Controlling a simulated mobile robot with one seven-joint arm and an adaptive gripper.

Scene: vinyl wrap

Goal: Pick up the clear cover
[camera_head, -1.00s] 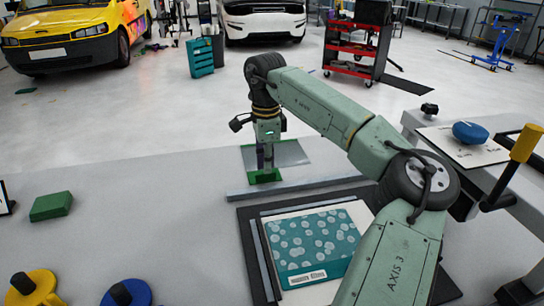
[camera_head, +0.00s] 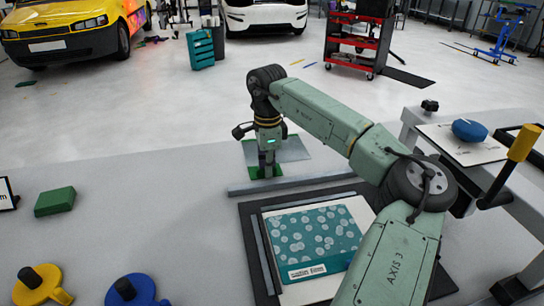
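A flat, see-through sheet that looks like the clear cover (camera_head: 294,149) lies on the grey worktop near its far edge, beyond the long grey bar. The fingers look close together. At this size I cannot tell whether they are shut on the edge or touch it.
A grey bar (camera_head: 290,182) lies in front of the sheet. Nearer is a dark frame (camera_head: 250,240) holding a teal patterned print (camera_head: 313,240). A green block (camera_head: 55,201), yellow disc (camera_head: 37,285) and blue disc (camera_head: 140,290) are at left. A side table (camera_head: 480,150) stands right.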

